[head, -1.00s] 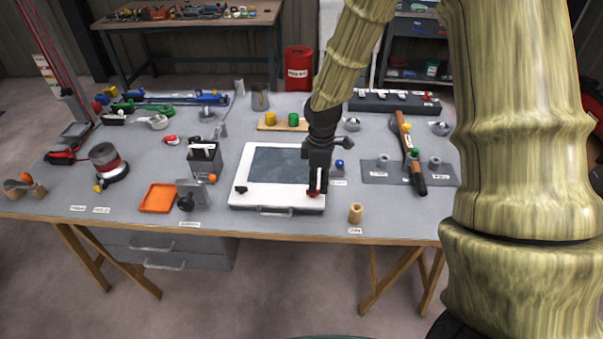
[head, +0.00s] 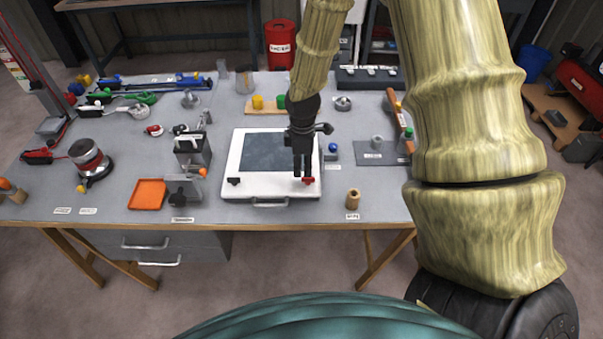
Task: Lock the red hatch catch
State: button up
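The hatch (head: 239,188) is a white frame around a dark pane, lying closed on the workbench. The red catch (head: 309,181) is at its front right corner. A black catch (head: 234,181) is at the front left corner, and a handle (head: 270,203) is on the front edge between them. My gripper (head: 302,176) points down, with its fingertips right at the red catch and covering part of it. The fingers look close together with a thin gap. I cannot tell whether they touch or grip the catch.
A wooden peg (head: 353,199) stands right of the hatch, and a blue knob (head: 333,147) is beside its right edge. An orange tray (head: 147,194) and a dark metal box (head: 193,152) are to the left. Bare bench lies around the hatch's front.

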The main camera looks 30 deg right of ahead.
aim_at(308, 181)
jog(key=shift+f+p, duration=0.65)
jog(key=shift+f, duration=1.9)
jog(key=shift+c, duration=0.4)
grip_shut()
